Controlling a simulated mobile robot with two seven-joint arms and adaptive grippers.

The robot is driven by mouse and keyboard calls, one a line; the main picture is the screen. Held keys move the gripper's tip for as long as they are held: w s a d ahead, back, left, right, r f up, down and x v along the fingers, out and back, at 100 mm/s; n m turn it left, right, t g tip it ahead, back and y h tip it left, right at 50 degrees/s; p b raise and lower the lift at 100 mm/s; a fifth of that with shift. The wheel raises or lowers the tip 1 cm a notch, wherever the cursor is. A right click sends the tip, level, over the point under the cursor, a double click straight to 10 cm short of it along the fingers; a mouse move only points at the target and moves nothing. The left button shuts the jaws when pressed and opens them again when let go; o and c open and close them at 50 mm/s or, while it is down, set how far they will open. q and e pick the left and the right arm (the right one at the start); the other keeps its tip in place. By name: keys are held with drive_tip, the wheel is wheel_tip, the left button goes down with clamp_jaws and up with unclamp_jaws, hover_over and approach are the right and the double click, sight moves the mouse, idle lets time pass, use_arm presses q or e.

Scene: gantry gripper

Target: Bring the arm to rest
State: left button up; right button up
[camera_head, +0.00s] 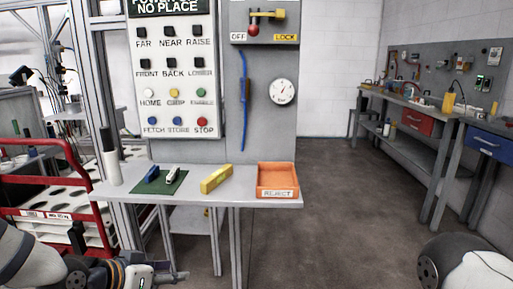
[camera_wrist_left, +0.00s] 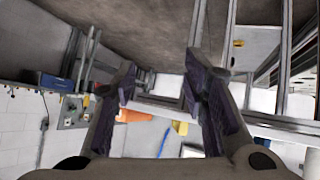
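My left arm (camera_head: 40,265) comes in at the lower left of the head view, below and in front of the grey table. My left gripper (camera_wrist_left: 160,85) shows in the left wrist view with its two dark-padded fingers spread apart and nothing between them. It is open and empty. The wrist view is turned over, with the table's things beyond the fingers. A rounded white and grey part of my right arm (camera_head: 470,265) shows at the lower right of the head view. My right gripper is outside both views.
The grey table (camera_head: 240,200) carries an orange REJECT bin (camera_head: 278,181), a yellow block (camera_head: 216,179) and a green mat (camera_head: 152,186) with small parts. Behind stands a button panel (camera_head: 176,70). A red-railed rack (camera_head: 85,215) stands left. Floor (camera_head: 345,220) is clear right of the table.

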use_arm(q)
drive_tip(key=s+d+f+n+g+y, duration=0.1)
drive_tip(key=s+f+g, duration=0.2)
drive_tip(key=s+f, duration=0.6)
drive_tip(key=s+d+f+n+g+y, duration=0.1)
drive_tip(key=s+d+f+g, duration=0.15)
drive_tip(key=s+f, duration=0.6)
drive_tip(key=s+a+n+g+y, duration=0.1)
drive_tip(key=s+a+g, duration=0.2)
drive_tip(key=s, duration=1)
drive_tip(key=s+a+g+y, duration=0.2)
drive_tip(key=s+a+g, duration=0.1)
drive_tip(key=s, duration=0.9)
drive_tip(key=shift+s+a+n+p, duration=0.3)
drive_tip(key=shift+s+n, duration=0.05)
drive_tip(key=shift+n, duration=0.05)
